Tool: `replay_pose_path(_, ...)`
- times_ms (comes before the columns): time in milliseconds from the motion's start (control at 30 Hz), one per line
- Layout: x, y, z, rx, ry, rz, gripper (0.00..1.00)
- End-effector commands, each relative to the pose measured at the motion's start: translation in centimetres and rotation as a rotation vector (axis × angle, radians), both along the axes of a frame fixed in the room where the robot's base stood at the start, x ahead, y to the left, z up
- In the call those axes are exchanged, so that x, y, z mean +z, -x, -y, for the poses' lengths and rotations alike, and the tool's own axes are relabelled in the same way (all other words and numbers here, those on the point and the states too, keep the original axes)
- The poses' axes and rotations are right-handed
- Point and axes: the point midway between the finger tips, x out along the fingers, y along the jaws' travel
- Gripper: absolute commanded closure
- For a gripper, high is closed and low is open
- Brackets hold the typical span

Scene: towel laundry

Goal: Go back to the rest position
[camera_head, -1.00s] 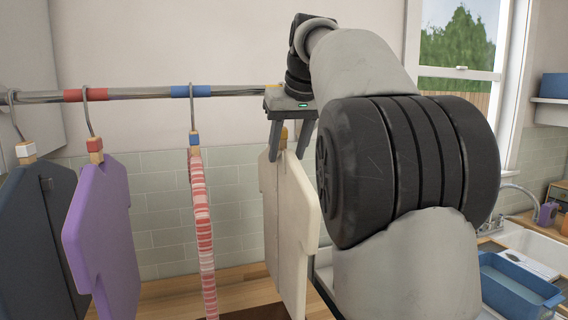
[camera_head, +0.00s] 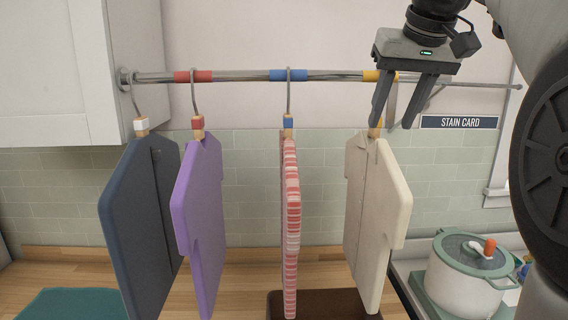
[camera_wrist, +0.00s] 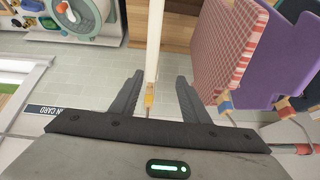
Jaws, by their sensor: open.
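My gripper (camera_head: 405,100) is at the upper right in the head view, pointing down, with its two fingers apart. It stands in front of the rail near the yellow band, above the cream shirt (camera_head: 390,205). The cream shirt hangs from the rail (camera_head: 340,76) on a hook with a yellow block (camera_head: 374,131). In the wrist view the open fingers (camera_wrist: 150,95) lie on either side of the yellow block (camera_wrist: 148,99) and the cream shirt's edge. The picture does not clearly show any contact between fingers and hanger.
A striped shirt (camera_head: 291,225), a purple shirt (camera_head: 200,215) and a dark blue shirt (camera_head: 135,235) hang to the left. A lidded pot (camera_head: 462,280) stands at the lower right. A stain card sign (camera_head: 459,122) is on the wall. A white cabinet (camera_head: 60,75) is at the upper left.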

Motion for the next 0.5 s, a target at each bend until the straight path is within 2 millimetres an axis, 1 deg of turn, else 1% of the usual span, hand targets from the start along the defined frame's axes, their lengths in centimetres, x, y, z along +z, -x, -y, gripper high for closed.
replay_pose_path(33, -1.1, 1.9, -0.9, 0.001, -0.011, -0.002, 0.58)
replay_pose_path(67, -2.0, 2.9, -1.5, -0.001, -0.016, -0.002, 0.58)
replay_pose_path(167, -5.5, 6.2, -3.2, -0.004, -0.023, -0.006, 0.58)
replay_pose_path(200, -7.1, 7.6, -3.9, -0.003, -0.023, -0.009, 0.58)
replay_pose_path(267, -9.7, 9.8, -4.9, -0.001, -0.020, -0.012, 0.58)
replay_pose_path(300, -11.5, 11.3, -5.5, 0.001, -0.018, -0.014, 0.58)
replay_pose_path(367, -14.4, 13.6, -6.4, 0.005, -0.010, -0.017, 0.58)
replay_pose_path(400, -16.3, 15.0, -6.9, 0.008, -0.004, -0.018, 0.58)
replay_pose_path(500, -20.7, 18.1, -7.7, 0.014, 0.012, -0.021, 0.58)
